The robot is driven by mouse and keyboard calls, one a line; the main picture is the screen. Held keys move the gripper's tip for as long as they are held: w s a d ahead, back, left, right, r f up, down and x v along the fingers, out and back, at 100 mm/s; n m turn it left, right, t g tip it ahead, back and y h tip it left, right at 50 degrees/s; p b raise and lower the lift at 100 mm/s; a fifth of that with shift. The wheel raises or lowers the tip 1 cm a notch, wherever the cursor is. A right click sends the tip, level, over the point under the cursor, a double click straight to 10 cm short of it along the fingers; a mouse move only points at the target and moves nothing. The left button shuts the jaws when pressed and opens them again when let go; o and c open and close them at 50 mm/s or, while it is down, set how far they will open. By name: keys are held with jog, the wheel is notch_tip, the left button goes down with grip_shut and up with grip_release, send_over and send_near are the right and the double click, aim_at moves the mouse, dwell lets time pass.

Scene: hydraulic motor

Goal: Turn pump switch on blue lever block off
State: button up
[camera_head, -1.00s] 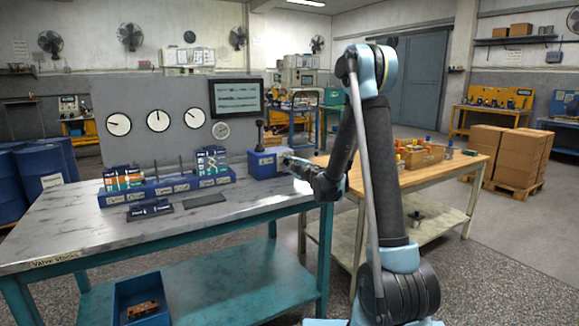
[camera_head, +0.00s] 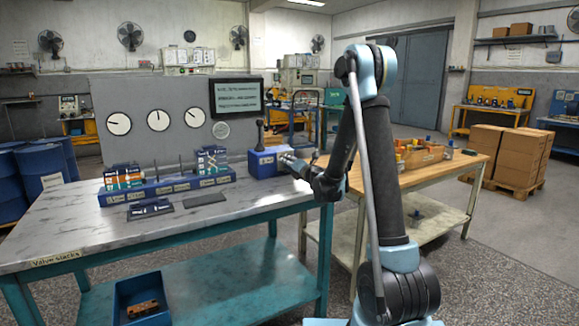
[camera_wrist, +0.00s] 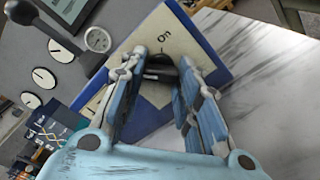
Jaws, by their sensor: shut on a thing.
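The blue lever block (camera_head: 264,164) stands at the right end of the marble-topped bench, with a black lever upright on top. In the wrist view its blue front (camera_wrist: 218,68) carries a pale plate marked "On". The dark pump switch (camera_wrist: 160,73) sits on that plate, below the "On" mark. My gripper (camera_wrist: 162,60) is shut on the switch, one finger on each side. The fingers hide much of the switch, and I cannot tell its exact setting. In the head view my gripper (camera_head: 290,162) reaches the block's right side.
A blue valve rack (camera_head: 168,188) stands left of the block, with dark plates lying before it. A grey panel with gauges and a monitor (camera_head: 237,97) stands behind. A wooden bench with a parts crate (camera_head: 422,156) is at right. The front of the marble top (camera_head: 120,228) is clear.

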jog(key=shift+d+n, duration=0.15)
jog(key=shift+n, duration=0.95)
jog(key=shift+w, duration=0.1)
jog(key=o, duration=1.1)
jog(key=shift+w+f, duration=0.1)
jog(key=shift+f, duration=0.05)
jog(key=shift+c, duration=0.2)
jog(key=v, duration=1.2)
